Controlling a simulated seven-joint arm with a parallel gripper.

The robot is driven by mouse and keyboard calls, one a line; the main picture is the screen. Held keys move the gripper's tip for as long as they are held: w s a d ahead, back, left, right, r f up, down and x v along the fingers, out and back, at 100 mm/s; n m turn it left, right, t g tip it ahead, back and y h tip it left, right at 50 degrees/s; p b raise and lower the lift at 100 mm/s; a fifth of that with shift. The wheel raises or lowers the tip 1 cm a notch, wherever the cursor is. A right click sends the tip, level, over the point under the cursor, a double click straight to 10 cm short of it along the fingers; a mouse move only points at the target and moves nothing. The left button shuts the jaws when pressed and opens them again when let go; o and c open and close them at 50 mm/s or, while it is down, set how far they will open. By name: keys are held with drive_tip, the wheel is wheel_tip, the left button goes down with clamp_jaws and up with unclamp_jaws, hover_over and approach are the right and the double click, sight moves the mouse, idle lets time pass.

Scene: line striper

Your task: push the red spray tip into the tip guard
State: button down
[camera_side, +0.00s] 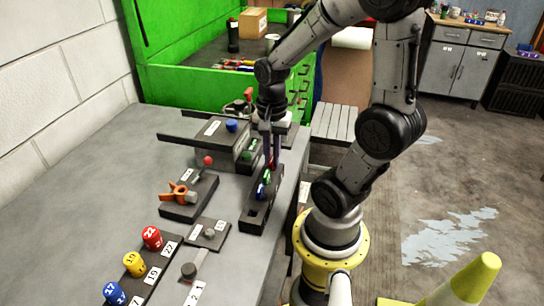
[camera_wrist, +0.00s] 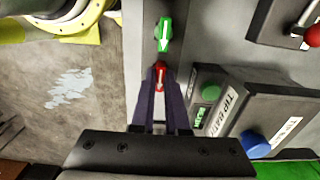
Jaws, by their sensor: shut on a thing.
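My gripper (camera_side: 272,158) points down at the back end of a black tip rack (camera_side: 252,222). It is shut on the red spray tip (camera_wrist: 160,76), which has a white arrow and shows between the fingertips in the wrist view. I cannot tell whether the tip still sits in the rack. A green tip (camera_wrist: 164,34) stands in line with it, and a blue tip (camera_side: 261,191) sits further forward in the rack. An orange winged piece (camera_side: 178,192), which looks like the tip guard, sits on a dark block left of the rack, apart from my gripper.
A lever with a red knob (camera_side: 208,160) stands behind the orange piece. A grey box labelled tip bath (camera_wrist: 232,112) with a blue knob (camera_wrist: 254,144) is close beside my gripper. Numbered red, yellow and blue caps (camera_side: 134,263) stand front left. The bench's left side is clear.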

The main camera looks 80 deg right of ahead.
drive_tip(key=shift+r, duration=0.55)
drive_tip(key=shift+r, duration=2.5)
